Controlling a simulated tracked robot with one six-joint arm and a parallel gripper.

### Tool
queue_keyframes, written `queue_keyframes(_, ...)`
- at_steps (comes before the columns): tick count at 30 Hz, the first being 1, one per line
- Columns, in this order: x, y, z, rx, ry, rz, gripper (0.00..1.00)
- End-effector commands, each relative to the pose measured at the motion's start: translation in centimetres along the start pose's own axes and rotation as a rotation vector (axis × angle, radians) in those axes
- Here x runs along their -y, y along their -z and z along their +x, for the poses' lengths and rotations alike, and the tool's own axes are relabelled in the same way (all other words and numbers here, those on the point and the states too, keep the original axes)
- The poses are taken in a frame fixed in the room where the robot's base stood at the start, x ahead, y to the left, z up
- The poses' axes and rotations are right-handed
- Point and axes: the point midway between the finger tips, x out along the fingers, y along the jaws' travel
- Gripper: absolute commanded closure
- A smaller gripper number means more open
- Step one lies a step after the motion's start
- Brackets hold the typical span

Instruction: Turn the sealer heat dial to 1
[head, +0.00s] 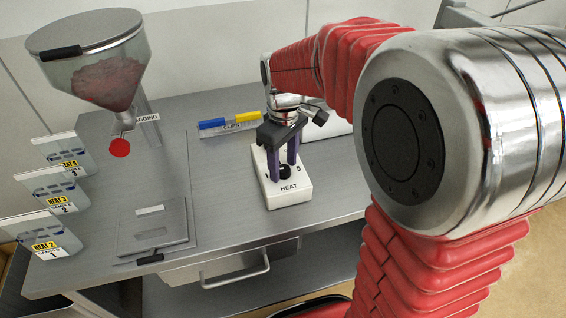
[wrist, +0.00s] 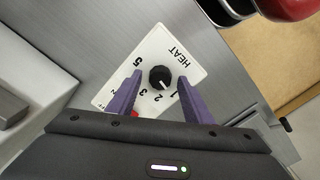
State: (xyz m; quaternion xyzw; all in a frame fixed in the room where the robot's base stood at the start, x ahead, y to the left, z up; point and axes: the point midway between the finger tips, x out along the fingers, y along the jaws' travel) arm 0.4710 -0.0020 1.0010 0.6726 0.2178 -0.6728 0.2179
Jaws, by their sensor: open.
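The sealer heat dial (wrist: 160,77) is a round black knob on a white box marked HEAT (head: 290,193), on the metal bench. In the wrist view the digits 1, 2, 3 and 5 show around it. A small pale mark on the knob faces the side of the 1 and 2; I cannot tell exactly which digit it points at. My gripper (head: 283,172) points down over the box, with its purple fingers (wrist: 158,79) open on either side of the knob. I see a gap between each finger and the knob. Part of the number scale is hidden by the fingers.
A hopper with red contents (head: 100,70) stands at the back left. Several HEAT sample cards (head: 60,190) stand along the left edge. A clips holder (head: 232,126) with blue and yellow clips is behind the box. A drawer handle (head: 235,272) is below the bench front.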

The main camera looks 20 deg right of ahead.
Motion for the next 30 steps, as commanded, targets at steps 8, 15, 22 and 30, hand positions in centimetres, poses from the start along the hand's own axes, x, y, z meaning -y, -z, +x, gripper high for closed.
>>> queue_keyframes(8,-0.1,0.1,-2.0,-0.003,-0.002,0.000,0.54)
queue_keyframes(15,-0.1,0.1,-6.0,-0.003,-0.002,0.000,0.54)
queue_keyframes(22,-0.1,0.1,-9.9,-0.002,-0.002,0.000,0.54)
queue_keyframes(30,-0.1,0.1,-13.3,-0.001,-0.001,0.000,0.54)
